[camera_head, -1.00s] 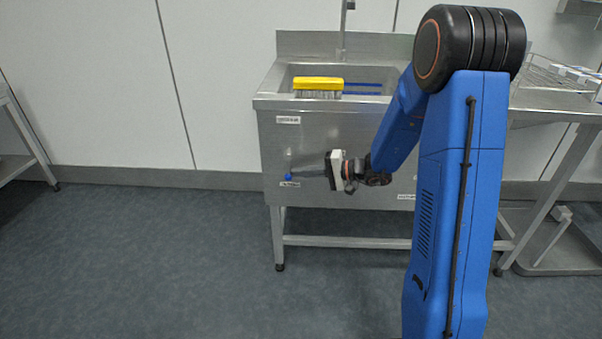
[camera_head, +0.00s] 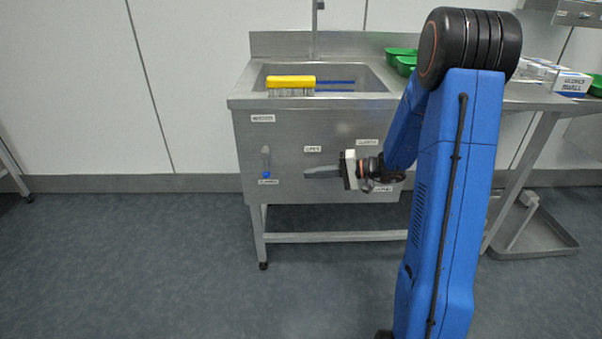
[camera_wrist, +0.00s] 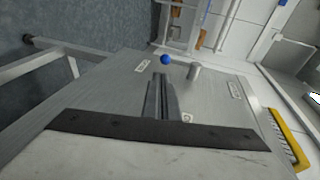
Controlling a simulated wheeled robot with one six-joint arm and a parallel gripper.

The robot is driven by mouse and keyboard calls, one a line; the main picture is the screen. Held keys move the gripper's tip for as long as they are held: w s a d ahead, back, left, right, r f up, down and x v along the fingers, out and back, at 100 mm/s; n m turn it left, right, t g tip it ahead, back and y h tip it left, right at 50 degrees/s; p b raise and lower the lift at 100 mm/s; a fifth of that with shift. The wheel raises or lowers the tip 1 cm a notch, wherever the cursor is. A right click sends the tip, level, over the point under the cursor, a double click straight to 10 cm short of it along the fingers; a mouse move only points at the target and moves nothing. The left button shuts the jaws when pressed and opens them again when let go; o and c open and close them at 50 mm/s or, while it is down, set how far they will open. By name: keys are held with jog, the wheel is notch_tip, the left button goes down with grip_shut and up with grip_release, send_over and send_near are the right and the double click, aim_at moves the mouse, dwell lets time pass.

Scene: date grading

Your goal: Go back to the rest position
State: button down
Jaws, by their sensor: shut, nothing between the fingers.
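My gripper (camera_head: 308,172) is in front of the steel sink's front panel in the head view, pointing left. Its fingers are shut with nothing between them; they also show in the wrist view (camera_wrist: 161,78). My blue arm stands on the right of the head view and hides part of the sink (camera_head: 330,135). A small lever with a blue knob (camera_head: 266,175) is on the panel, left of the fingertips and apart from them in the head view. The blue knob (camera_wrist: 166,60) shows just beyond the fingertips in the wrist view.
A yellow brush (camera_head: 291,82) lies at the sink basin. Green bowls (camera_head: 402,60) and boxes (camera_head: 571,82) stand on the steel counter at right. Open grey floor (camera_head: 130,260) lies left and in front of the sink.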

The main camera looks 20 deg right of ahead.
jog(key=shift+v, duration=0.85)
jog(key=s+a+r+n+g+h, duration=0.25)
jog(key=s+a, duration=0.25)
jog(key=s, duration=0.5)
jog(key=s+a+r+n+g+h, duration=0.25)
jog(key=s+a+g, duration=0.2)
jog(key=s, duration=0.55)
jog(key=s+d+r+t+h, duration=0.2)
jog(key=s+d+h, duration=0.1)
jog(key=s, duration=0.5)
jog(key=s+d+r+t+h, duration=0.2)
jog(key=s+h, duration=0.3)
jog(key=s, duration=0.3)
jog(key=shift+d+r, duration=0.2)
jog(key=shift+d, duration=0.45)
